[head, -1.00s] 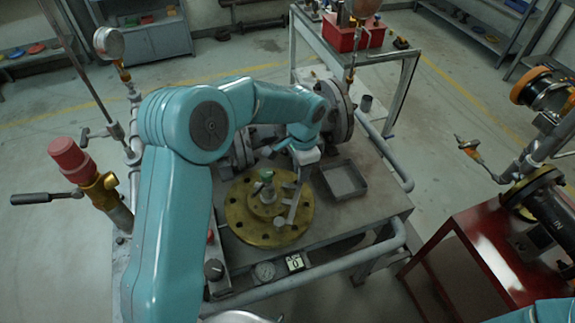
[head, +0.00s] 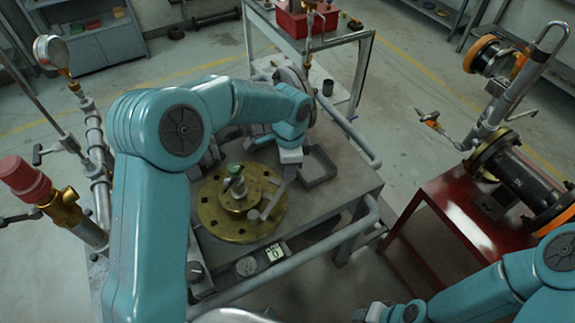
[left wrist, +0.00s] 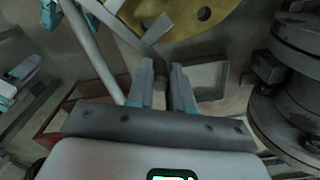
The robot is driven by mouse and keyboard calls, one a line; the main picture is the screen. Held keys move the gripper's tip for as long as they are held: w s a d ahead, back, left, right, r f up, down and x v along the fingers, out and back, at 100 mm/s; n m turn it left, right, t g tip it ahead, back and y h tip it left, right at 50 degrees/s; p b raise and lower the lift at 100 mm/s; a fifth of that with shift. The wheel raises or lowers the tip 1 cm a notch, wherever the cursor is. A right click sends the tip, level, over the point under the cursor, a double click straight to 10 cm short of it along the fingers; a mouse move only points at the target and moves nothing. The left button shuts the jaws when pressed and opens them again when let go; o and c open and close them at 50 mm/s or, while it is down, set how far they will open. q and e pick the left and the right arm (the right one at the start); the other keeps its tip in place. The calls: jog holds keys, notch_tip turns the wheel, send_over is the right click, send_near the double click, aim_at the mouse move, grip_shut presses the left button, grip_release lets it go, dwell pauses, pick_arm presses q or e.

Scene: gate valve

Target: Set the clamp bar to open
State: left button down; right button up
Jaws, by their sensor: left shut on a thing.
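A round brass flange (head: 212,207) with bolt holes lies on the grey bench, with a green-topped fitting at its centre. The clamp bar (head: 268,207), a thin grey bar, stands over the flange's right side. My left gripper (head: 290,168) is at the bar's upper end, shut on it. In the left wrist view the two fingertips (left wrist: 162,68) come close together at the grey bar (left wrist: 155,32); the exact contact is hard to see. My right gripper (head: 366,313) is at the bottom edge of the head view, partly cut off, its jaws unclear.
A square grey tray (head: 326,176) lies just right of the left gripper. A large grey flanged valve body (left wrist: 297,60) stands close to it. A red stand (head: 440,215) with black pipework is at right. A pipe rail (head: 330,240) edges the bench.

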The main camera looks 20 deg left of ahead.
pick_arm(q)
jog(key=shift+w+d+r, duration=0.1)
jog(key=shift+w, duration=0.05)
jog(key=c, duration=1)
grip_release()
jog(key=shift+r, duration=0.2)
notch_tip(320, 180, up, 16)
jog(key=shift+f, duration=0.1)
